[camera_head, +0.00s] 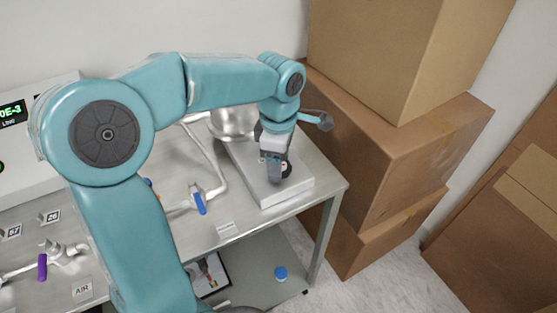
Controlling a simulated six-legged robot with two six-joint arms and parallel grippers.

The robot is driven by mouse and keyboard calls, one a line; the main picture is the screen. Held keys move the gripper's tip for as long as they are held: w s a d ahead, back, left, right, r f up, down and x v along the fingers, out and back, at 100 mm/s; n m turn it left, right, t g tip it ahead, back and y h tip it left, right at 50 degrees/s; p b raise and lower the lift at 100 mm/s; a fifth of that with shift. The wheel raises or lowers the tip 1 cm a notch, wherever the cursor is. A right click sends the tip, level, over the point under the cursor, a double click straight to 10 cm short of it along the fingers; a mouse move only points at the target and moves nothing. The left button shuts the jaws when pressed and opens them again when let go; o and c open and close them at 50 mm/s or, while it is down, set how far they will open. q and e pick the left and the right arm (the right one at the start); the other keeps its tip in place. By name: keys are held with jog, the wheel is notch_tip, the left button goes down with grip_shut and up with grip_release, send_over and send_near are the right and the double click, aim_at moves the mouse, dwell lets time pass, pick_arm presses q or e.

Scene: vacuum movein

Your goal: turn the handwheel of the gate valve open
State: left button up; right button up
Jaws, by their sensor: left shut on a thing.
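My left arm comes in from the left and reaches across the metal bench. My left gripper (273,172) points down over the light block (290,193) at the bench's right end. It is shut on a small dark part, which I take to be the valve's handwheel (286,170); a dark rounded edge of it shows just right of the fingers. The gripper hides most of the handwheel and the valve body. A metal vessel (232,123) stands behind the gripper, partly covered by my arm. My right gripper is not in view.
Large cardboard boxes (400,150) stand close against the bench's right side. A blue-handled valve (199,203) and a purple-handled valve (42,267) sit on pipes to the left. A white unit with a green display (14,113) is at the far left. A blue cap (281,273) lies on the lower shelf.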

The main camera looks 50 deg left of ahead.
pick_arm(q)
jog(key=shift+n, duration=0.9)
jog(key=o, duration=1.1)
jog(key=shift+c, duration=0.2)
notch_tip(320, 180, up, 16)
jog(key=p, duration=0.2)
jog(key=shift+r+p, duration=0.15)
jog(key=shift+p, duration=0.15)
